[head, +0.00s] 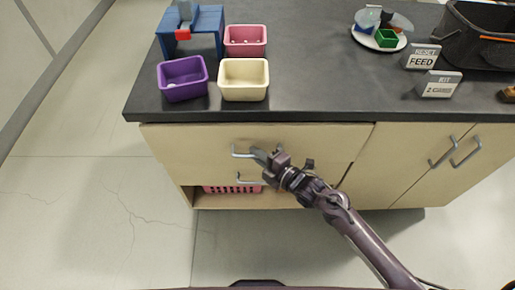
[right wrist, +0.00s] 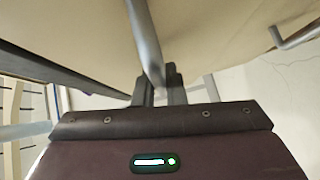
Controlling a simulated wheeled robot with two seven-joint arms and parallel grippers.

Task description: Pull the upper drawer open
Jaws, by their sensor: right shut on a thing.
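The upper drawer (head: 190,142) is a pale wood front just under the dark counter, with no clear gap along its top edge. Its grey bar handle (head: 238,153) sticks out near the middle. My right gripper (head: 268,158) is at the right part of this handle, shut on it. In the right wrist view the handle bar (right wrist: 146,45) runs down between the fingertips (right wrist: 160,88) against the pale front. The gripper hides the handle's right end. My left gripper is not in view.
Cabinet doors with handles (head: 466,150) are at the right. The counter (head: 310,80) holds purple, cream and pink bins, a blue stand, a plate and signs. The floor (head: 110,220) at left is clear.

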